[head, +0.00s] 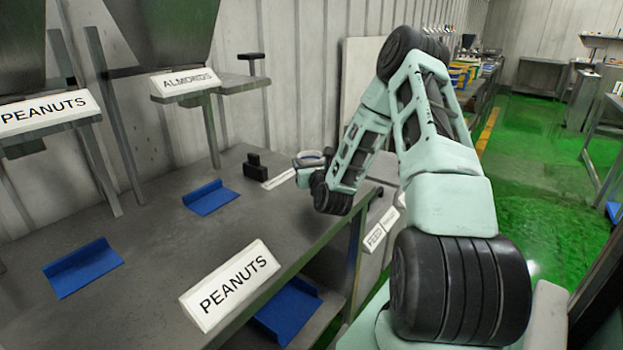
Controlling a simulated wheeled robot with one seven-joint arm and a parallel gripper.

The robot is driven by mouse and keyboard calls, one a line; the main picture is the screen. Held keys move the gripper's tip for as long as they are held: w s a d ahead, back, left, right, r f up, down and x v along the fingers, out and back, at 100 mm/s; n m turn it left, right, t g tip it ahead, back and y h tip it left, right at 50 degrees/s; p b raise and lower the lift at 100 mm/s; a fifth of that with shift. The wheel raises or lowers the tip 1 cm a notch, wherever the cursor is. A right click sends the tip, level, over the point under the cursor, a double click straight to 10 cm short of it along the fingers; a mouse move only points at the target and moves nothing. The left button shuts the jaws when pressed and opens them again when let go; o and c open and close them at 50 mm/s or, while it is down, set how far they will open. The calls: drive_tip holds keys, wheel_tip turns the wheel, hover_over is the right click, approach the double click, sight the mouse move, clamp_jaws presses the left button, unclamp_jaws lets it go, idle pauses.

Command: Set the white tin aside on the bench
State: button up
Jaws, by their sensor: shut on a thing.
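My arm reaches over the far right end of the grey bench (150,235) in the head view. My gripper (306,168) is at that end, small and partly hidden by my own wrist. It is shut on what looks like the white tin (311,155), of which only a pale round top with a darker rim shows. The fingertips and the lower part of the tin are hidden. I cannot tell whether the tin touches the bench.
A black block-like fitting (255,166) and a white label (279,179) are just left of my gripper. Blue trays (210,198) (82,268) lie on the bench. A PEANUTS sign (230,285) stands at the front edge. Bare bench lies between them. Hoppers hang behind.

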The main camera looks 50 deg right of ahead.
drive_tip(key=shift+f, duration=2.2)
drive_tip(key=shift+f, duration=0.25)
drive_tip(key=o, duration=1.2)
drive_tip(key=shift+r, duration=0.1)
drive_tip(key=shift+c, duration=0.2)
drive_tip(key=shift+r, duration=0.1)
drive_tip(key=shift+s+a, duration=0.1)
drive_tip(key=shift+a, duration=0.05)
drive_tip(key=b+v, duration=0.1)
drive_tip(key=v, duration=0.9)
drive_tip(key=shift+s+a+b, duration=0.1)
drive_tip(key=shift+s+b, duration=0.1)
drive_tip(key=shift+b, duration=0.2)
drive_tip(key=shift+s+a, duration=0.35)
drive_tip(key=shift+s, duration=0.15)
